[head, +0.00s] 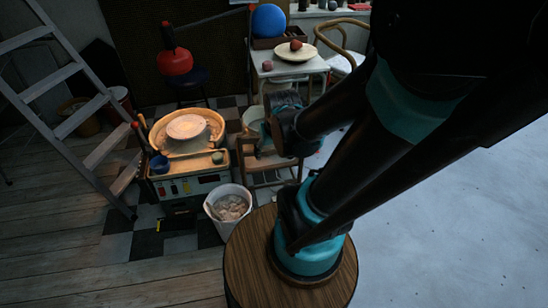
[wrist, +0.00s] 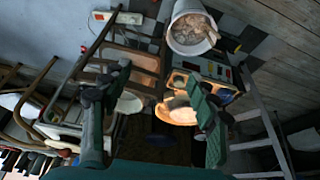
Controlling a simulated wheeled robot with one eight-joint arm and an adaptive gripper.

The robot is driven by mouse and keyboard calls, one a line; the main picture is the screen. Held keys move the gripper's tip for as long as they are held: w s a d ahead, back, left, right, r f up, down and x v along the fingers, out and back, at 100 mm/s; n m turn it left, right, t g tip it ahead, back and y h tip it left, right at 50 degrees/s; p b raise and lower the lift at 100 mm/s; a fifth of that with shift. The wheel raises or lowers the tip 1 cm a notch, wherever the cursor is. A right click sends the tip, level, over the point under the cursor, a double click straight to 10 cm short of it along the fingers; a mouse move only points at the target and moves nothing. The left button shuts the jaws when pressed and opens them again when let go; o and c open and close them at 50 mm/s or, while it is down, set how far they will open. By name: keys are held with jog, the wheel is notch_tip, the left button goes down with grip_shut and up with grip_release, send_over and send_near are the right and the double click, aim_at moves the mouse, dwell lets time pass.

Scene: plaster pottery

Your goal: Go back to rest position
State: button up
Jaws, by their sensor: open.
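My gripper (wrist: 155,80) is open, with its two dark green fingers spread wide and nothing between them in the wrist view. In the head view my gripper (head: 262,148) hangs at the end of my raised arm, in front of the small white table and near the wooden shelf stand. It is dark there and partly hidden by my own arm links. The wrist view is turned upside down, with the pottery wheel (wrist: 180,112) and the white bucket (wrist: 191,45) beyond the fingers.
The pottery wheel (head: 214,125) and the white bucket (head: 210,197) stand left of my arm. A white table (head: 312,66) bears a plate (head: 295,56) with a reddish ball (head: 296,45). A stepladder (head: 82,118) leans at far left. The pale floor (head: 450,230) at right is clear.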

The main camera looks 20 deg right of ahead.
jog(key=shift+s+d+f, duration=0.1)
jog(key=shift+s+f, duration=0.05)
jog(key=shift+s, duration=0.45)
jog(key=shift+s+d+f, duration=0.1)
jog(key=shift+s+f, duration=0.05)
jog(key=shift+s, duration=0.4)
dwell(0.3)
